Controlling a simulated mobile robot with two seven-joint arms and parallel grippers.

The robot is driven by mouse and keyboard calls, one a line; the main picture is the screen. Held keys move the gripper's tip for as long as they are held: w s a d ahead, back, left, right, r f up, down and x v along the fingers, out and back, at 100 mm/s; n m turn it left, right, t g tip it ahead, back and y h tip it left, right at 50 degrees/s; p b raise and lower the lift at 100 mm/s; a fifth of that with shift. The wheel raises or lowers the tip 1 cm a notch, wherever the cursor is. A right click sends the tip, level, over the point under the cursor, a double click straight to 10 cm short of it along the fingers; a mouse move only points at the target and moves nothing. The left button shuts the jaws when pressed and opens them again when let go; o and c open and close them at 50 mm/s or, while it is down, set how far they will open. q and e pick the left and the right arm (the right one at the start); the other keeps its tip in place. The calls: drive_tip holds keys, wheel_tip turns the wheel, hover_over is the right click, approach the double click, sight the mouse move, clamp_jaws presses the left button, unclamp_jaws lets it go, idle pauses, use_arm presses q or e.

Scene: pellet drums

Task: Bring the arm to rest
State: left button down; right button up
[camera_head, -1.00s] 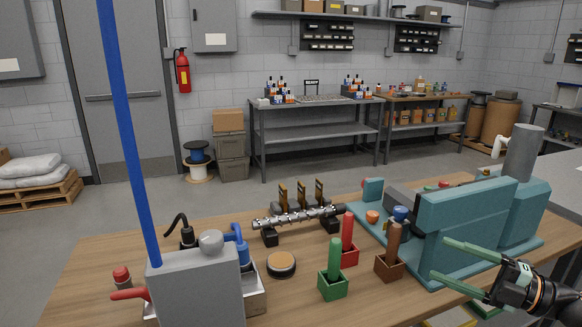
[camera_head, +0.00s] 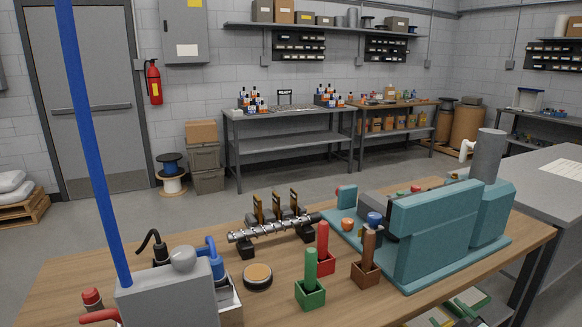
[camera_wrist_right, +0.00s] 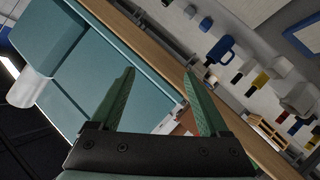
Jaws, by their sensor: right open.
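My right gripper (camera_wrist_right: 159,75) shows only in the right wrist view. Its two green fingers stand apart with nothing between them. The teal machine (camera_wrist_right: 55,60) fills the left of that view beyond the fingers, at a slant; I cannot tell the exact gap. In the head view the teal machine (camera_head: 440,235) stands on the right part of the wooden table, and no gripper shows there. My left gripper is in neither view.
The wooden table (camera_head: 200,283) holds a green holder (camera_head: 310,295), a red holder (camera_head: 320,262), a brown holder (camera_head: 366,273), a metal screw shaft (camera_head: 270,227) and a round tin (camera_head: 258,276). A grey box (camera_head: 168,300) stands front left. A grey counter (camera_head: 535,195) is at right.

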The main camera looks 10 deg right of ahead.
drive_tip(key=s+a+f+m+g+y, duration=0.1)
drive_tip(key=s+a+f+g+y, duration=0.15)
drive_tip(key=s+a+f, duration=0.95)
drive_tip(key=s+a+f+m+g+y, duration=0.1)
drive_tip(key=s+a+f, duration=0.1)
drive_tip(key=s+a, duration=0.4)
drive_tip(key=s+a+f+m+g+y, duration=0.1)
drive_tip(key=s+a+f, duration=0.2)
drive_tip(key=s+a, duration=0.4)
drive_tip(key=a, duration=0.3)
drive_tip(key=shift+s+a+f+m, duration=0.25)
drive_tip(key=shift+s+a+m, duration=0.05)
drive_tip(key=shift+m, duration=0.1)
drive_tip(key=shift+y, duration=0.25)
